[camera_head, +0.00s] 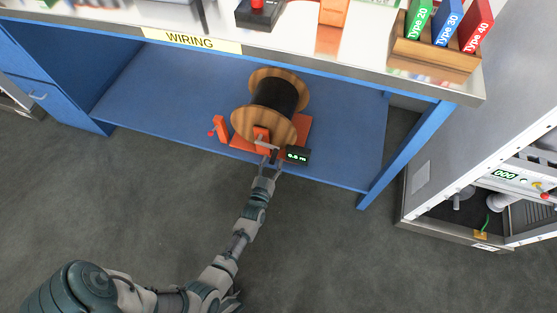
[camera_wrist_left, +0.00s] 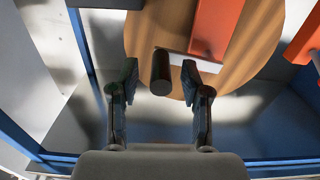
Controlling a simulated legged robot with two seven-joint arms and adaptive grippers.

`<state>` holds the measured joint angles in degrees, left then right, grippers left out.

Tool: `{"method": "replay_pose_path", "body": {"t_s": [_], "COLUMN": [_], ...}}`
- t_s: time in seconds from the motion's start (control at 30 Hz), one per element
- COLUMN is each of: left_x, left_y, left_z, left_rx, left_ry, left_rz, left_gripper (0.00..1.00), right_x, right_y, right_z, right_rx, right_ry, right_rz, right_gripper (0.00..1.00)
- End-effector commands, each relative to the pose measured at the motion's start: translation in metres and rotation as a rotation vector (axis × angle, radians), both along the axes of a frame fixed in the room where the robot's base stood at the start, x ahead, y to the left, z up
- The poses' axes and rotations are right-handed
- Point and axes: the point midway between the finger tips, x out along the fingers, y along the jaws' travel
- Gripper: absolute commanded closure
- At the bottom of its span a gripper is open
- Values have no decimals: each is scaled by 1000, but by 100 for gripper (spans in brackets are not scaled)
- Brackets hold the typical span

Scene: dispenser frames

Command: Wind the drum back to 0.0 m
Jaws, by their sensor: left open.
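The drum (camera_head: 272,105) is a wooden reel wound with dark cable, on an orange stand (camera_head: 304,130) on the blue lower shelf. Its wooden flange (camera_wrist_left: 240,30) fills the top of the wrist view. A crank (camera_head: 266,145) sticks out at its near side. A small black display (camera_head: 297,155) beside it shows green digits, too small to read surely. My left gripper (camera_head: 266,170) is just in front of the crank. In the wrist view its open fingers (camera_wrist_left: 160,82) stand either side of the dark crank handle (camera_wrist_left: 161,70), with gaps showing. My right gripper is not in view.
The steel worktop edge with its WIRING label (camera_head: 190,41) overhangs the shelf (camera_head: 150,92) above the drum. A blue table leg (camera_head: 400,155) stands to the right. A rack of type-marked items (camera_head: 436,52) is on the worktop. The grey floor in front is clear.

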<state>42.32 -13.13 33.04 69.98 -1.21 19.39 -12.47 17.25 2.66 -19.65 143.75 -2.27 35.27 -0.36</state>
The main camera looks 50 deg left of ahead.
Motion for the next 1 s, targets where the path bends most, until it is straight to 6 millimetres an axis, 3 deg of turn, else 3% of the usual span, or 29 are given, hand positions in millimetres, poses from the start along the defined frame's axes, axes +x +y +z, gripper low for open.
{"method": "replay_pose_path", "body": {"t_s": [0.4,0.47,0.6,1.0], "left_x": [9,9,9,5], "left_y": [6,6,6,6], "left_z": [2,1,1,5], "left_rx": [1,1,1,-18], "left_ry": [-2,-1,-1,-15], "left_rz": [0,0,0,0], "left_gripper": [53,65,100,100], "right_x": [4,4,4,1], "right_y": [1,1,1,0], "right_z": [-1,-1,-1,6], "right_rx": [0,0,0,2], "right_ry": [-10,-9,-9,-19], "right_rz": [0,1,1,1], "right_gripper": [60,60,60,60]}}
